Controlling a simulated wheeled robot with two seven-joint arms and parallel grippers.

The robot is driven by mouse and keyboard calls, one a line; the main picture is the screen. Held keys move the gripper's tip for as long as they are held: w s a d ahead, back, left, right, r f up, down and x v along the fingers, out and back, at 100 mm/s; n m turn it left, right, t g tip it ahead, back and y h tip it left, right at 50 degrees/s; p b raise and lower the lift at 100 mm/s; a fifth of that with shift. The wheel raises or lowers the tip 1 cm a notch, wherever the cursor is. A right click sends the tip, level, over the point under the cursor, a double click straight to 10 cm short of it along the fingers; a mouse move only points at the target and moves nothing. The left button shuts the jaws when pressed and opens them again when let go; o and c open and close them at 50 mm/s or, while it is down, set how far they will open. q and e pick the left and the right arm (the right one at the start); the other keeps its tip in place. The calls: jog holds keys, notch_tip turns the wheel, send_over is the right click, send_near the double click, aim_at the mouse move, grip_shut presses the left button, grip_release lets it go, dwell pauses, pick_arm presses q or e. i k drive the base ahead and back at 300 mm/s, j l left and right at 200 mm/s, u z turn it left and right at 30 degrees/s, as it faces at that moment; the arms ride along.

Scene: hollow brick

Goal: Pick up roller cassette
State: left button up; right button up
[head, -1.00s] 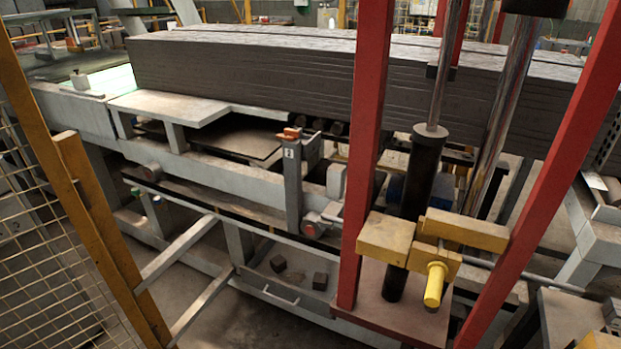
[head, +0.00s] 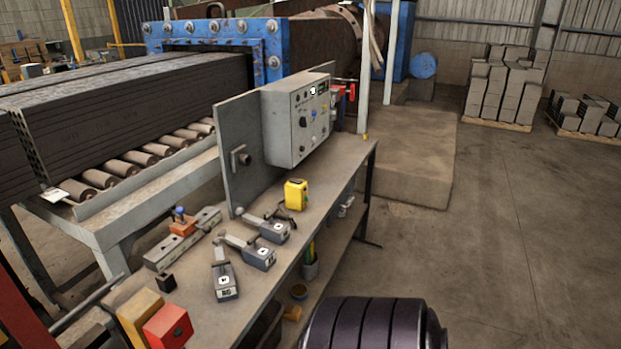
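Several small grey devices with white labels and handles lie on the metal workbench (head: 330,165) in the head view. One is at the front (head: 225,284), one in the middle (head: 258,257) and one further back (head: 272,231). A longer grey bar with an orange block on it (head: 182,238) lies to their left. I cannot tell which of these, if any, is the roller cassette. Neither of my grippers is in view.
A grey control box (head: 295,119) stands at the bench's back. A yellow box (head: 296,194), a red box (head: 168,327) and a small black block (head: 166,283) sit on the bench. Rollers (head: 160,150) carry dark slabs at left.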

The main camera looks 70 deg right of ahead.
aim_at(262, 257)
jog(key=z, duration=1.85)
